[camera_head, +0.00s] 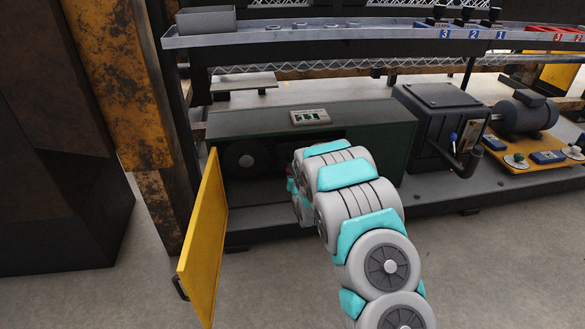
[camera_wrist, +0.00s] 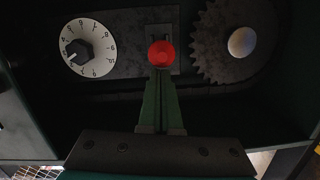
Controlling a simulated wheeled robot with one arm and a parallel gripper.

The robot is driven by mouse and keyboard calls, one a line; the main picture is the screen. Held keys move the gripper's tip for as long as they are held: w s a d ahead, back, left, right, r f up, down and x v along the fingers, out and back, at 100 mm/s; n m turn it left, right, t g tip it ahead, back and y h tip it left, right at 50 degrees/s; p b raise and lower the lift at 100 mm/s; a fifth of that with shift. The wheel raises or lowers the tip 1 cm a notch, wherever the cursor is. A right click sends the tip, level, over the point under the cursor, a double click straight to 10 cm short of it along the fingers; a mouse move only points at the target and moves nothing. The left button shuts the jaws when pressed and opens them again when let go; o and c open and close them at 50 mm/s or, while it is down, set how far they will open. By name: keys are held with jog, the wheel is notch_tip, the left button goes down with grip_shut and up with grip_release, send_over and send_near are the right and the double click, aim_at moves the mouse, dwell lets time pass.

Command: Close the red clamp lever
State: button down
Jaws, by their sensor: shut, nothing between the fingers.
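The red clamp lever shows as a round red knob (camera_wrist: 161,54) in the middle of the wrist view, in front of a slotted grey plate (camera_wrist: 112,52). My gripper (camera_wrist: 161,78) is shut and empty, its two green fingers side by side with their tips just below the knob in the picture. I cannot tell whether the tips touch it. The knob hides most of the lever's shaft. In the head view my arm reaches into the dark opening of the green cabinet (camera_head: 240,124), and the gripper and lever are hidden.
A white numbered dial (camera_wrist: 87,48) sits left of the knob and a toothed gear (camera_wrist: 213,45) right of it. The yellow cabinet door (camera_head: 204,240) stands open left of my arm. A black box with a crank (camera_head: 436,125) stands to the right.

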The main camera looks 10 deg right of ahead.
jog(key=shift+s+f+t, duration=0.1)
jog(key=shift+f+t, duration=0.3)
jog(key=shift+t, duration=0.7)
notch_tip(320, 180, down, 5)
jog(key=shift+s+f, duration=0.1)
jog(key=shift+f, duration=0.05)
